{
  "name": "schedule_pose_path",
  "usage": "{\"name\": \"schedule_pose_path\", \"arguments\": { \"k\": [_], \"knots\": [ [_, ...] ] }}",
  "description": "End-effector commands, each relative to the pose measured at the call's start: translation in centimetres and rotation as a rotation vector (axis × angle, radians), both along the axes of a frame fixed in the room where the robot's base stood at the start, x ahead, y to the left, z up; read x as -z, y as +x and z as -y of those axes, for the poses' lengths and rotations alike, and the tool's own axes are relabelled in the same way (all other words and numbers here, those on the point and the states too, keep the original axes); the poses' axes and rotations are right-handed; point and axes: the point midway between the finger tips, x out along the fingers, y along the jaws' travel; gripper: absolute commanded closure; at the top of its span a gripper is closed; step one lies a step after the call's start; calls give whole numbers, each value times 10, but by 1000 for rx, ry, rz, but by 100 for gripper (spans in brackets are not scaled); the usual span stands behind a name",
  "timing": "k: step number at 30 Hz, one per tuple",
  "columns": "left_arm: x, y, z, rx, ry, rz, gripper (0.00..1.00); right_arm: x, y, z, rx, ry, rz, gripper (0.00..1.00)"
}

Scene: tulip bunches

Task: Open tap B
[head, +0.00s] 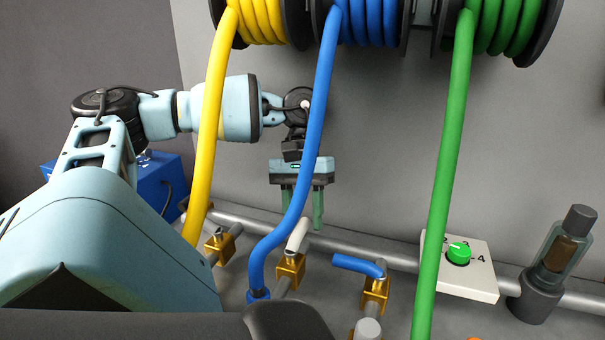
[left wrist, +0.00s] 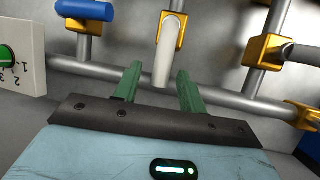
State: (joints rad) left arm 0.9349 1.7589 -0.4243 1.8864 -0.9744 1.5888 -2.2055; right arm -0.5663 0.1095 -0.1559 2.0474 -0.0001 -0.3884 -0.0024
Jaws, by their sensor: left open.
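Three brass taps stand along the pipes; I see no letters on them. The middle tap (head: 290,268) has a white handle (head: 298,235), which also shows in the left wrist view (left wrist: 162,62). The right tap (head: 375,291) has a blue handle (head: 358,265). The left tap (head: 219,248) has a grey handle. My left gripper (head: 304,217) is open, fingers pointing down, above the white handle. In the left wrist view, the handle's end lies between the two green fingertips (left wrist: 158,70), with a gap on each side. My right gripper is not in view.
A blue hose (head: 309,150) hangs in front of my left gripper. A yellow hose (head: 208,140) and a green hose (head: 449,170) hang to either side. A long grey pipe (head: 342,243) runs behind the taps. A white dial box (head: 470,283) sits at right.

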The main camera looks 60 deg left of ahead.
Motion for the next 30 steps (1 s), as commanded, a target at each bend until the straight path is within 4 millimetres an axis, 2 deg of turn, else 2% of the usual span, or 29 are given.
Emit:
{"name": "schedule_pose_path", "arguments": {
  "k": [11, 19, 30],
  "knots": [
    [-4, 0, 0, -2, 0, -1, 59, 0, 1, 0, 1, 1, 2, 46],
    [-37, 1, 0, 0, -2, 3, 59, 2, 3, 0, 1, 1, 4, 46],
    [-40, -36, 47, 2, 3, -1, 59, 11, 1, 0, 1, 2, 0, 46]
  ]
}}
